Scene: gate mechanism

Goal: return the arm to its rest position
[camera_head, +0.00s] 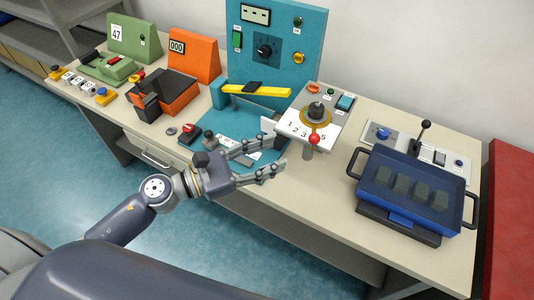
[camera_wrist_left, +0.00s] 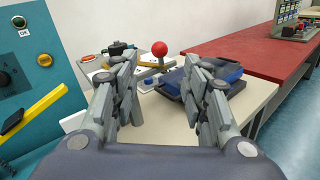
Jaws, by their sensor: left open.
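My left gripper (camera_head: 276,155) is open and empty in the head view, held above the front edge of the bench, in front of the teal station and left of the red lever ball. In the left wrist view its two fingers (camera_wrist_left: 165,95) stand apart with a gap between them. The gate mechanism appears to be the teal panel (camera_head: 288,30) with a yellow bar (camera_head: 256,90) lying roughly level across its front. The yellow bar also shows in the left wrist view (camera_wrist_left: 33,108). My right gripper is in neither view.
A selector box (camera_head: 297,125) with a red ball lever (camera_head: 314,139) stands close to the gripper's right. A blue tray (camera_head: 410,190) with dark blocks sits at the right. Orange (camera_head: 192,55) and green (camera_head: 132,38) stations stand at the left. Free floor lies before the bench.

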